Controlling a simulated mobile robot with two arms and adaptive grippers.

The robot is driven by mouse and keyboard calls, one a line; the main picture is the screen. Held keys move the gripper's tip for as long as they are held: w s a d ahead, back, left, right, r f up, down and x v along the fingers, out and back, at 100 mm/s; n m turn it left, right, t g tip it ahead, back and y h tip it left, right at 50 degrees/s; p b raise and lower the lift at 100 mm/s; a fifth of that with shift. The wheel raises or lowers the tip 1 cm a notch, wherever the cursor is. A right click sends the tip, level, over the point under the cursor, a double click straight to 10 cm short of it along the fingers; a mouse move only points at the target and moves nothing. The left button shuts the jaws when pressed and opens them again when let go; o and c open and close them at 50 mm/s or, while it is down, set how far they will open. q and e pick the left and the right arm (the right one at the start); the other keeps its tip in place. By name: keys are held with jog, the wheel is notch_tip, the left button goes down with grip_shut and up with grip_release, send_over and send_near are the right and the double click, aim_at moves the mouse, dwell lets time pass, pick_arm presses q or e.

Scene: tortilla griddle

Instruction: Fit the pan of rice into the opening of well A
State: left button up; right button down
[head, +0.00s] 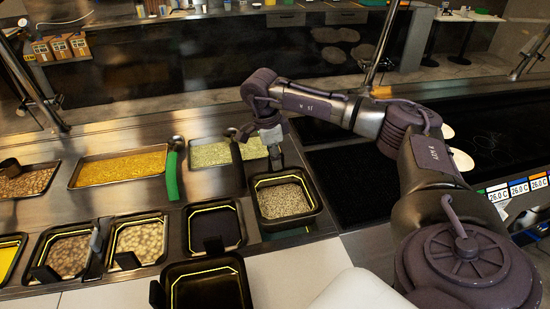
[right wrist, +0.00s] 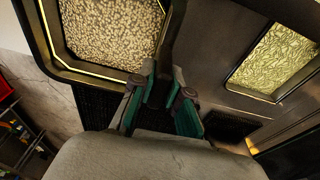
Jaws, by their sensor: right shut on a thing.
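The pan of rice (head: 285,222) is a black square pan with a yellow line inside its rim and pale grains in it. It is at the right end of the front row in the head view, and it also shows in the right wrist view (right wrist: 90,75). My right gripper (head: 275,162) is shut on its dark handle at the far side; the teal finger pads (right wrist: 172,103) close around the handle in the wrist view. Part of an opening shows below the pan's front edge; the pan hides the rest. I cannot read a well label. My left gripper is out of view.
A dark, empty-looking pan (head: 241,241) sits directly left, with bean pans further left. An empty black pan (head: 166,292) stands in front on the pale counter. Behind are trays of yellow (head: 75,181) and green food. A black griddle lies to the right.

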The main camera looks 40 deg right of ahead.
aim_at(274, 173)
jog(key=shift+f+b, duration=2.3)
jog(key=shift+f, duration=1.45)
jog(key=c, duration=1.1)
grip_release()
jog(key=r, duration=0.4)
jog(key=a+r, duration=0.1)
jog(key=r, duration=0.3)
jog(key=w+r, duration=0.1)
jog(key=r, duration=0.3)
jog(key=shift+a, duration=0.3)
jog(key=shift+f, duration=0.15)
